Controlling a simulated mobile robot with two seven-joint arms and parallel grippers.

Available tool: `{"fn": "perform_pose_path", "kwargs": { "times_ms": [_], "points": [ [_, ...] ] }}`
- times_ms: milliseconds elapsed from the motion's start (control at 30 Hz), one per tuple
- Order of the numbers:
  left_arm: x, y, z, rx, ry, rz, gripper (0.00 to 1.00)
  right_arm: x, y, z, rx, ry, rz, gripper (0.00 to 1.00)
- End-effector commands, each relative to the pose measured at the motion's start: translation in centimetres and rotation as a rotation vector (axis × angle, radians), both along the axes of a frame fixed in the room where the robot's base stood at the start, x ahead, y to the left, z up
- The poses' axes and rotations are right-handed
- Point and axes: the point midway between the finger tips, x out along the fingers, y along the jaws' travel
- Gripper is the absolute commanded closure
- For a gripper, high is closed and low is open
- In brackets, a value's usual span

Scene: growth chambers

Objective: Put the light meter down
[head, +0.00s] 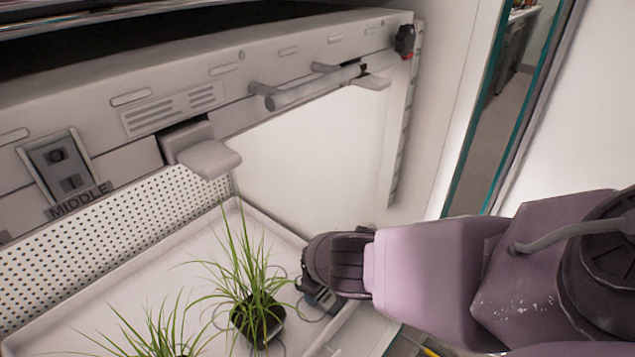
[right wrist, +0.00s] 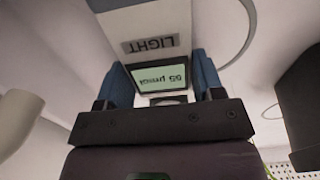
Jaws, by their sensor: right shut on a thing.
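The light meter (right wrist: 160,75) is between the fingers of my right gripper (right wrist: 158,82) in the right wrist view. It has a pale body, a LIGHT label and a lit green display with dark digits. Blue finger pads press its two sides. In the head view my right gripper (head: 322,298) is low over the right end of the white tray (head: 160,255), just right of a potted plant. The meter is mostly hidden there by my wrist. I cannot tell whether it touches the tray. My left gripper is not in view.
A grassy plant in a black pot (head: 258,328) stands close left of my gripper, with a thin cable beside it. Another plant (head: 155,345) is at the bottom edge. A shelf front marked MIDDLE (head: 75,200), with a bar handle (head: 305,88), overhangs the tray. The tray's back left is bare.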

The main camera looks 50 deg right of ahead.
Motion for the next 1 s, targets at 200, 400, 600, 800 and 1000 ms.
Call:
{"fn": "perform_pose_path", "kwargs": {
  "times_ms": [200,400,600,800,1000],
  "points": [
    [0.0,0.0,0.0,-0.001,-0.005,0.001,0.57,-0.1,0.0,-0.2,0.000,0.001,0.000,0.14],
    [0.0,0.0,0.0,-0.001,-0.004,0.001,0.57,-0.1,0.0,-0.2,0.000,0.002,0.000,0.13],
    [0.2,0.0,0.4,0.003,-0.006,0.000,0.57,0.1,0.0,0.6,0.000,-0.002,0.000,0.13],
    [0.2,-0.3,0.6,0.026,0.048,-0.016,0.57,0.5,0.0,3.6,-0.001,-0.011,0.002,0.13],
    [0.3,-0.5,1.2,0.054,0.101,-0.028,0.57,0.6,0.0,7.2,-0.001,-0.015,0.001,0.13]
  ]
}}
